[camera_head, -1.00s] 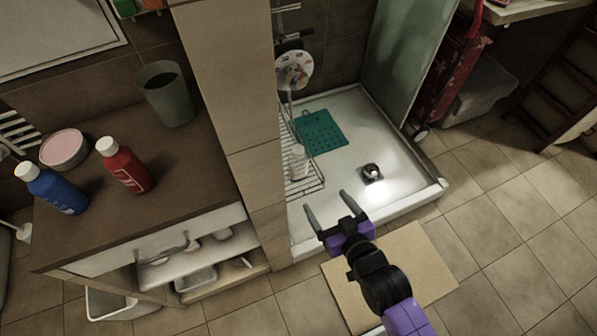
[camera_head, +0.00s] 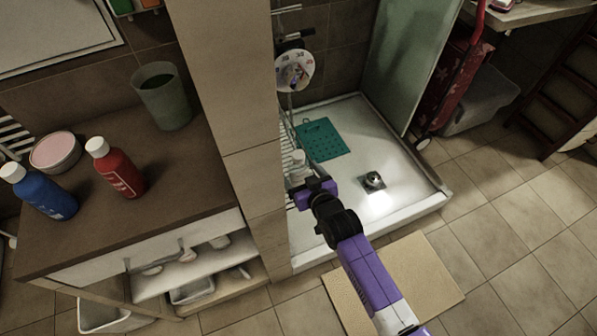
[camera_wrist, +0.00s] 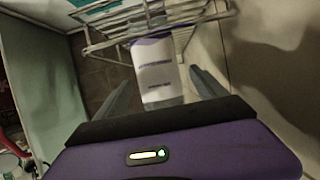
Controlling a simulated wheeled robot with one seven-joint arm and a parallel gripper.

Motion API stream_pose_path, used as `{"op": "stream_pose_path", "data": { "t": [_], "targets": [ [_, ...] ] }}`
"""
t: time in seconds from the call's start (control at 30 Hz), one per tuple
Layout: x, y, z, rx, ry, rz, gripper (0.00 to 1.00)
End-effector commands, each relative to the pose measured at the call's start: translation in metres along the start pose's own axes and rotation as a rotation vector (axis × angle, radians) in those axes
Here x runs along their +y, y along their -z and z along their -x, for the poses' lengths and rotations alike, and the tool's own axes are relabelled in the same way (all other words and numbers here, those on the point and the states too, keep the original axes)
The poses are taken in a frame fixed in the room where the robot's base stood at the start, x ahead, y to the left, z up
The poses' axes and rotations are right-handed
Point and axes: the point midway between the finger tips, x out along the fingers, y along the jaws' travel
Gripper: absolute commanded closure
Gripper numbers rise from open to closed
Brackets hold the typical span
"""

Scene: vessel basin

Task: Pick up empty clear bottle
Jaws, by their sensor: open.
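A pale, whitish bottle with purple print (camera_wrist: 158,72) shows in the wrist view, in front of a wire rack (camera_wrist: 205,14). It lies in the picture between the two fingers of my gripper (camera_wrist: 160,82), with gaps visible on both sides. My gripper is open, and no finger visibly touches the bottle. In the head view my gripper (camera_head: 302,178) is at the rack beside the tiled pillar. Only the top of the bottle (camera_head: 298,157) shows there; my gripper hides the rest. I cannot tell whether the bottle is empty.
The tiled pillar (camera_head: 232,110) stands close on the left of my gripper. The shower tray (camera_head: 400,195) holds a green mat (camera_head: 322,140) and a drain (camera_head: 372,181). A counter (camera_head: 180,195) carries a red bottle (camera_head: 117,170) and a blue bottle (camera_head: 40,193).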

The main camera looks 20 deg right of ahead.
Motion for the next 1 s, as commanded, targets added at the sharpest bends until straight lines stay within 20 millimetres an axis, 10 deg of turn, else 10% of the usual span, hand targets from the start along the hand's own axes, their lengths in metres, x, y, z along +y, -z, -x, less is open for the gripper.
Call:
{"op": "stream_pose_path", "data": {
  "t": [0.4, 0.73, 1.0],
  "targets": [
    [0.0002, 0.0008, -0.0157, 0.001, 0.000, 0.000, 0.19],
    [0.0001, 0.0008, -0.0155, 0.001, 0.000, 0.000, 0.83],
    [0.0002, 0.0041, -0.0142, 0.002, 0.000, 0.000, 0.83]
  ]
}}
